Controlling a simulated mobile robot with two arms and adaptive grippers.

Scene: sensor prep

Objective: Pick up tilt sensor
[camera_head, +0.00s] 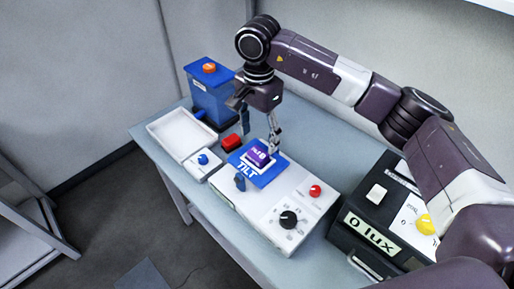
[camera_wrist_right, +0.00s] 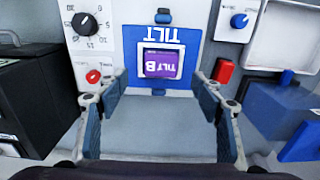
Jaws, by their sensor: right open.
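The tilt sensor (camera_head: 259,152) is a small purple block in a pale frame on the blue TILT plate (camera_head: 268,178) of a white panel box. In the right wrist view the sensor (camera_wrist_right: 161,64) reads "TILT B" upside down, at upper centre on the blue plate (camera_wrist_right: 134,38). My right gripper (camera_head: 260,138) is open above the sensor. In the wrist view its two blue-grey fingers (camera_wrist_right: 159,86) stand apart to the left and right of the sensor, with nothing between them held. My left gripper is not in view.
The white panel box (camera_head: 253,205) has a black dial (camera_head: 291,219) and a red knob (camera_head: 315,191). A red block (camera_head: 232,143), a white tray (camera_head: 158,130) and a blue box (camera_head: 212,98) are to the left. A black "0 lux" box (camera_head: 340,236) stands right.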

